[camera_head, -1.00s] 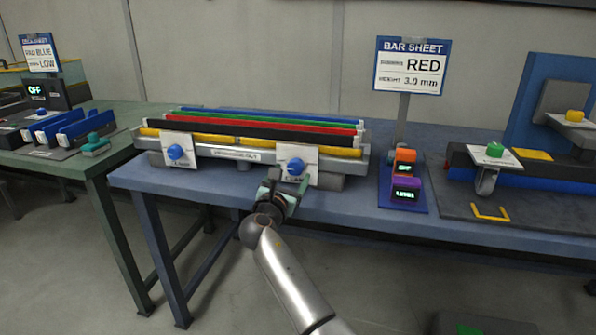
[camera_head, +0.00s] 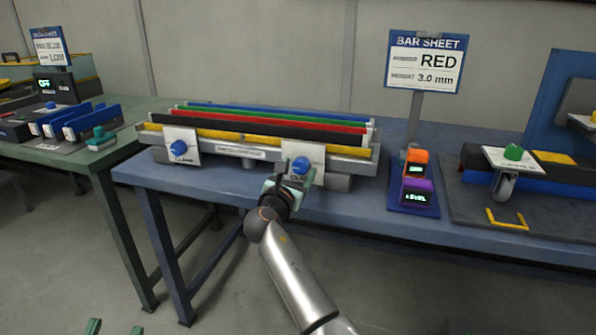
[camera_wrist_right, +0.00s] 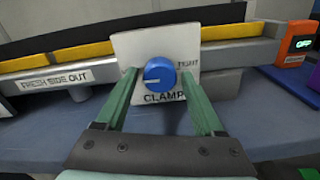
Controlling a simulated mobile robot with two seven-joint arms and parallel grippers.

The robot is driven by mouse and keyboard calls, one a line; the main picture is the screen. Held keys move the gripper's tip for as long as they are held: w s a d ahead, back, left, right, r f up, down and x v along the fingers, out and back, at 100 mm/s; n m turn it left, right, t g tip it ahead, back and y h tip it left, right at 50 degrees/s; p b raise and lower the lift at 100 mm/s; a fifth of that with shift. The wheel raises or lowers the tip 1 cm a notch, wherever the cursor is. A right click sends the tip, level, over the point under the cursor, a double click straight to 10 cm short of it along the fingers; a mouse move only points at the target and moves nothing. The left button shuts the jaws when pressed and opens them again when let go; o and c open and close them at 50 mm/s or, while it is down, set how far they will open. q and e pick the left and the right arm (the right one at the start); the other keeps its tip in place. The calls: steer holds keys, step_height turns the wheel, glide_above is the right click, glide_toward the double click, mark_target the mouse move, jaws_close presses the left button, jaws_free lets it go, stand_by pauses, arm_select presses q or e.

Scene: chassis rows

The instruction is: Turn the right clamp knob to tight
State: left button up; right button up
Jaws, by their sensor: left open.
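The right clamp knob (camera_head: 301,166) is blue, on a white plate at the right end of the bar fixture. In the right wrist view the knob (camera_wrist_right: 160,75) has its white pointer line towards the left; a word that seems to read TIGHT is at the plate's right, and CLAMP is below. My right gripper (camera_head: 289,183) is in front of this plate. In the wrist view its green fingers stand wide apart, one on each side of the knob, with gaps to it. My left gripper (camera_head: 114,328) shows only its green fingertips at the bottom edge, apart and empty.
The left clamp knob (camera_head: 180,147) is on a similar plate. Coloured bars (camera_head: 280,125) lie along the fixture on the blue table (camera_head: 370,215). An orange and purple display stand (camera_head: 416,180) is to the right, below a sign (camera_head: 426,62) reading RED, 3.0 mm.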

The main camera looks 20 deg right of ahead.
jaws_close()
stand_by(0.3)
